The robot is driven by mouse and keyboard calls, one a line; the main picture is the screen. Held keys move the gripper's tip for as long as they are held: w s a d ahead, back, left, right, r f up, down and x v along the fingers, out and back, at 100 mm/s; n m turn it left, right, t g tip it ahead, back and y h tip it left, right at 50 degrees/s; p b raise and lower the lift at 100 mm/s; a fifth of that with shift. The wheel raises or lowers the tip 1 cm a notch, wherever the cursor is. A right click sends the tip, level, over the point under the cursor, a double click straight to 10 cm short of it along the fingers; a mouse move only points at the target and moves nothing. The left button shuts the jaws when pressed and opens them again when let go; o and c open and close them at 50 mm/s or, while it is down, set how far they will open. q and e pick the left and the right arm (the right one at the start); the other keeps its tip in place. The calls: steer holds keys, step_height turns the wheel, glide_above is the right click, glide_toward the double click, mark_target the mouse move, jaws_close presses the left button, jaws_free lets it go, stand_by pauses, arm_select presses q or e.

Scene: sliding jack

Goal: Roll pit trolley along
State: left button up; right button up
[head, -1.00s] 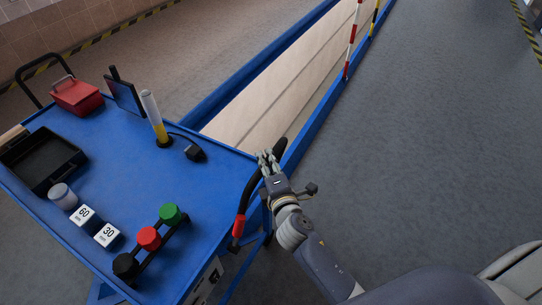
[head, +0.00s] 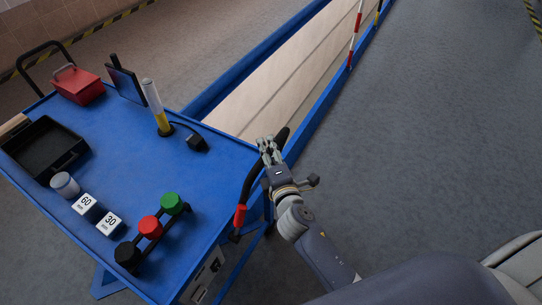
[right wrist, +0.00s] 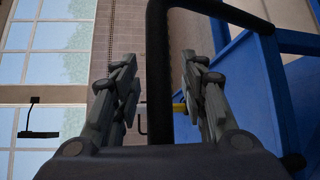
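The blue pit trolley (head: 130,165) stands at the left in the head view. Its black push handle (head: 250,184), with a red band, runs along its near right side. My right gripper (head: 268,145) is at the far end of this handle. In the right wrist view the black handle bar (right wrist: 158,75) passes between the two fingers of the right gripper (right wrist: 160,95), with a visible gap on both sides, so the fingers look open around it. The trolley's blue frame (right wrist: 262,85) shows at the right there. My left gripper is not in view.
The trolley carries a red box (head: 78,85), a black tray (head: 45,150), a yellow-white cylinder (head: 156,108) and red, green and black knobs (head: 150,227). The blue-edged pit (head: 275,85) lies beyond it, with a red-white pole (head: 355,35). Grey floor (head: 430,140) at right is clear.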

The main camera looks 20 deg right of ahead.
steer(key=s+r, duration=0.1)
steer(key=s, duration=1.1)
steer(key=shift+a+r, duration=0.3)
steer(key=shift+a, duration=0.1)
steer(key=shift+w, duration=0.1)
steer(key=s+f+m+g+y, duration=0.1)
steer(key=s+f+m+g, duration=0.15)
steer(key=f, duration=0.85)
steer(key=s+a+f+m+g, duration=0.15)
steer(key=s+f, duration=0.25)
steer(key=f, duration=0.6)
steer(key=s+d+f+m+g+y, duration=0.1)
steer(key=s+f+m+g, duration=0.15)
steer(key=f, duration=0.85)
steer(key=s+d+f+m+g, duration=0.2)
steer(key=s+f, duration=0.4)
steer(key=s, duration=0.3)
steer(key=s+d+f+m+g, duration=0.3)
steer(key=s+f, duration=0.3)
steer(key=s, duration=0.3)
steer(key=s+d+f+m+g, duration=0.2)
steer(key=s+f+m+g, duration=0.2)
steer(key=s, duration=0.5)
step_height(320, 180, down, 3)
steer(key=shift+s+d+r+m+h+p, duration=0.1)
steer(key=shift+s+d+m+h+p, duration=0.1)
steer(key=shift+d+m+h+p, duration=0.25)
